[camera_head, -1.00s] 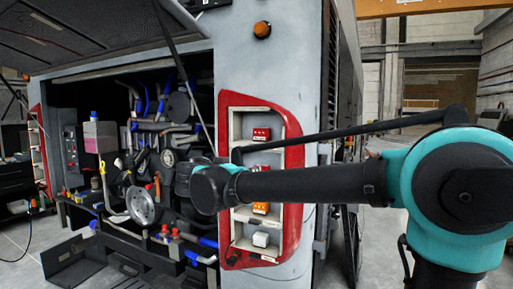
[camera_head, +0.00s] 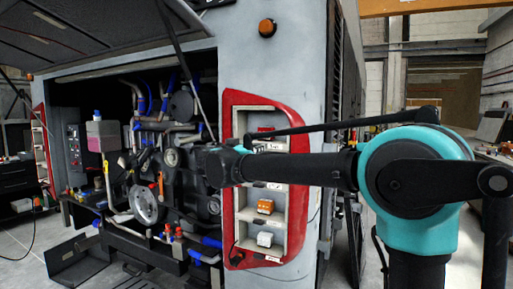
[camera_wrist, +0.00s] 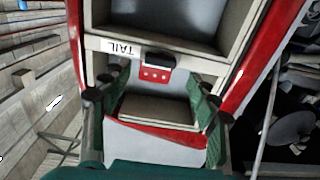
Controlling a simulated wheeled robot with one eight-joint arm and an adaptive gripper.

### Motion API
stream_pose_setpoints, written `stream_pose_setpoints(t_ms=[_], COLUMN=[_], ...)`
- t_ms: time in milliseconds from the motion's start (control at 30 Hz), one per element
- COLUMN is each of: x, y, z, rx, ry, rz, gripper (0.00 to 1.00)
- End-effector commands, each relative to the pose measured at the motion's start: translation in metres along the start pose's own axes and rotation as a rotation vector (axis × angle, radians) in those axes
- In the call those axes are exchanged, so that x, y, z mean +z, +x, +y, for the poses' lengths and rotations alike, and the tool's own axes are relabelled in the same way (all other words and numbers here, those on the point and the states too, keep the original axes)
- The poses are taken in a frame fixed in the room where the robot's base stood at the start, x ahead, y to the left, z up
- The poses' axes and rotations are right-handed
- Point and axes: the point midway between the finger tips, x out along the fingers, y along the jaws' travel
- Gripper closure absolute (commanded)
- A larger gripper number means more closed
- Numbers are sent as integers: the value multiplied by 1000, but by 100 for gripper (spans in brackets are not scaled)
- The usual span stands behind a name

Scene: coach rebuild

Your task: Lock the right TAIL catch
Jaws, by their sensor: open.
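The right lamp panel (camera_head: 230,225) is a red-rimmed unit with several stacked compartments at the coach's rear corner. In the wrist view, a cream crossbar bears the label TAIL (camera_wrist: 120,47), upside down. Beside the label is a small red catch with a black top (camera_wrist: 155,72); I cannot tell whether it is locked. My gripper (camera_wrist: 156,98) is open, its green-padded fingers on either side below the catch, apart from it, with nothing between them.
The open engine bay (camera_head: 140,165), full of pipes and pulleys, lies to the left. A raised flap (camera_head: 110,35) hangs above it. The floor right of the coach is partly hidden by my arm.

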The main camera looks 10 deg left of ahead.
Motion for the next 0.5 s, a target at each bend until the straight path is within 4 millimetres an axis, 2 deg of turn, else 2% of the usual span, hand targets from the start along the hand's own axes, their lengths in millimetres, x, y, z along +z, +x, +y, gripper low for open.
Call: stream_pose_setpoints(t_ms=[33,200,500], x=[0,0,0], y=[10,34,49], z=[0,0,0], rx=[3,2,0], ry=[0,0,0], rz=[0,0,0], gripper=[40,40,40])
